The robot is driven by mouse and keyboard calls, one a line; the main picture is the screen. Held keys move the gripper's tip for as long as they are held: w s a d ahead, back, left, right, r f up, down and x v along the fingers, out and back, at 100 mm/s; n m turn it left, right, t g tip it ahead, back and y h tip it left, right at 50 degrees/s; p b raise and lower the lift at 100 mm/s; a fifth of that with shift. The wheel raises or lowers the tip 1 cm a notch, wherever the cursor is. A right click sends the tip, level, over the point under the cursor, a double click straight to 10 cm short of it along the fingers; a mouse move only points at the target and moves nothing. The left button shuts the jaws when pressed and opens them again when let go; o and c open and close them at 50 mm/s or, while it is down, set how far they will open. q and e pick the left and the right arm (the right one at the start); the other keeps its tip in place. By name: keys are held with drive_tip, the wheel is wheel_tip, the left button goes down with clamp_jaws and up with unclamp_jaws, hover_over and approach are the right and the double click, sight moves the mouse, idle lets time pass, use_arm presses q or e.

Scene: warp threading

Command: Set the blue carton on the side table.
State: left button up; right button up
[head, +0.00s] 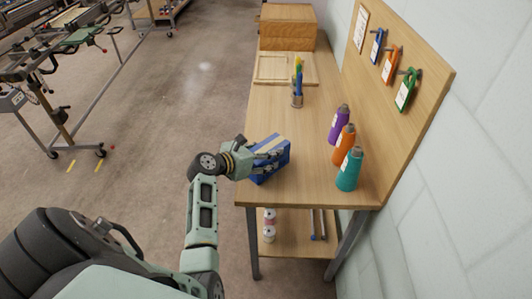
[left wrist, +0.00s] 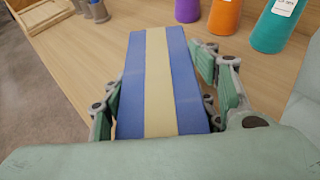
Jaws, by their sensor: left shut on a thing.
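The blue carton (head: 272,157) has a pale band along its middle. It is at the near left edge of the wooden side table (head: 280,125). My left gripper (head: 268,157) is shut on it from the left. In the left wrist view the carton (left wrist: 190,85) sits between the two fingers of my left gripper (left wrist: 165,100), with the table top (left wrist: 115,45) behind it. Whether its underside touches the table is hidden. My right gripper is not in view.
Purple, orange and teal cones (head: 349,170) stand right of the carton. A pen cup (head: 297,99), a wooden tray (head: 272,68) and a wooden box (head: 288,28) are farther back. A pegboard (head: 420,60) rises along the right. The table middle is clear.

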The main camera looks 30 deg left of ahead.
use_arm(q)
drive_tip(key=o, duration=1.2)
drive_tip(key=shift+w+d+f, duration=0.1)
drive_tip(key=shift+o, duration=1)
drive_tip(key=shift+r, duration=0.2)
drive_tip(key=v, duration=1.2)
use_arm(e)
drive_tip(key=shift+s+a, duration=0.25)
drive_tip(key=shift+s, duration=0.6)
